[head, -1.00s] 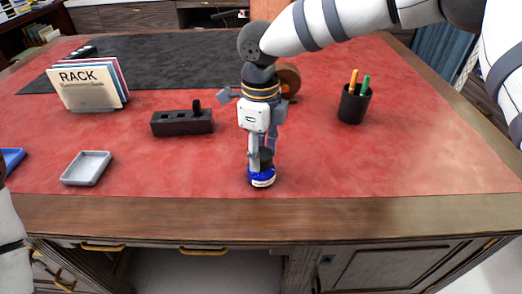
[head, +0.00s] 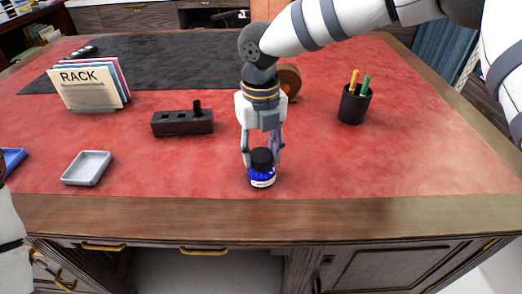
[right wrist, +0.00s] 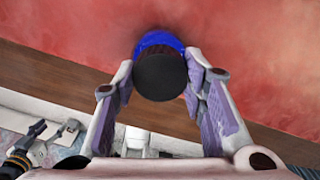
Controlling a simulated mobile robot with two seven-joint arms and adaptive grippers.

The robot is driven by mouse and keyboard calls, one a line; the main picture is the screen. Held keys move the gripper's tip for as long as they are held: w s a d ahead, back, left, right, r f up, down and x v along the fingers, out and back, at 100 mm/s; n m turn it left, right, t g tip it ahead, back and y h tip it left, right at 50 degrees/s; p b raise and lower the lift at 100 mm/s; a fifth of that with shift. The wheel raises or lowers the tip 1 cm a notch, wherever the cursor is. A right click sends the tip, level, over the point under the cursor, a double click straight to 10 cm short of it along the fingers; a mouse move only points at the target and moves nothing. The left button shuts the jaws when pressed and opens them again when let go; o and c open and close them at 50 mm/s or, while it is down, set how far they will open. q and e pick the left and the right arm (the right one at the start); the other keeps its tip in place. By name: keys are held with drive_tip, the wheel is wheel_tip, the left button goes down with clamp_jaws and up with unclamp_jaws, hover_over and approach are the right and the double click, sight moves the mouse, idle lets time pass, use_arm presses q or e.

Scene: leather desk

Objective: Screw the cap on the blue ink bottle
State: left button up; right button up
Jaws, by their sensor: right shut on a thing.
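The blue ink bottle (head: 262,177) stands upright near the front edge of the desk, with a white label on its front. The black cap (head: 262,158) sits on top of the bottle; whether its thread is engaged cannot be seen. My right gripper (head: 261,162) points straight down over the bottle and is shut on the cap, one finger on each side. In the right wrist view the round black cap (right wrist: 161,77) lies between the fingertips (right wrist: 160,70), with the blue bottle (right wrist: 158,41) partly hidden behind it. My left gripper is out of view.
A grey tray (head: 87,168) lies at the left. A black block holder (head: 182,122), a rack of folders (head: 88,88) and a brown roll (head: 289,80) stand farther back. A pen cup (head: 354,104) stands at the right. The red desk top is clear around the bottle.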

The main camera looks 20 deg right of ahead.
drive_tip(key=shift+f+m, duration=0.1)
drive_tip(key=shift+m, duration=0.9)
drive_tip(key=m, duration=0.3)
drive_tip(key=shift+m, duration=0.5)
drive_tip(key=m, duration=0.4)
drive_tip(key=m, duration=0.4)
drive_tip(key=shift+d, duration=0.1)
